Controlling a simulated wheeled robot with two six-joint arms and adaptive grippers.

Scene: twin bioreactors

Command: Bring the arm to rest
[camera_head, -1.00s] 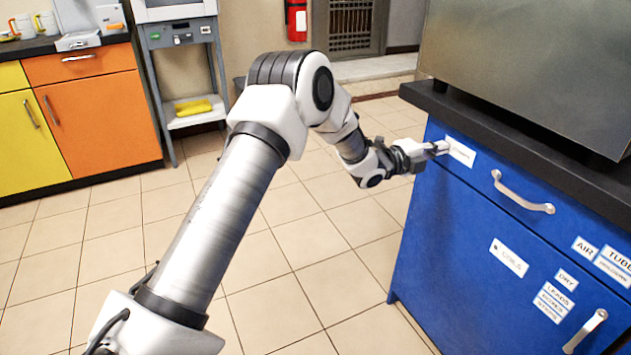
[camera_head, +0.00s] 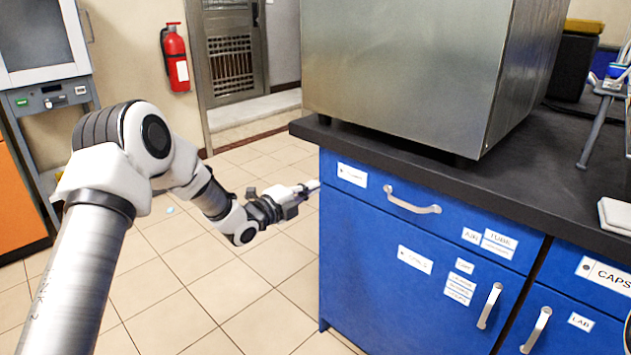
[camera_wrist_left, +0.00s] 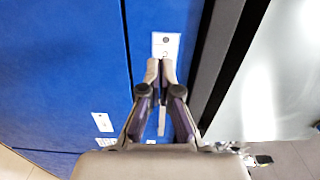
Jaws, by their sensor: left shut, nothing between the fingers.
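My left arm comes in from the left in the head view. Its gripper (camera_head: 306,187) is shut and empty, pointing right at the left end of the blue cabinet's top drawer (camera_head: 455,237). In the left wrist view the two fingertips (camera_wrist_left: 159,72) are together, in front of the blue drawer face and just below a white label (camera_wrist_left: 166,45). I cannot tell whether the fingertips touch the drawer. My right gripper is in neither view.
A black countertop (camera_head: 560,160) juts out above the drawers and carries a large steel box (camera_head: 400,75). Drawer and door handles (camera_head: 412,200) stick out. A fire extinguisher (camera_head: 175,58) hangs on the back wall.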

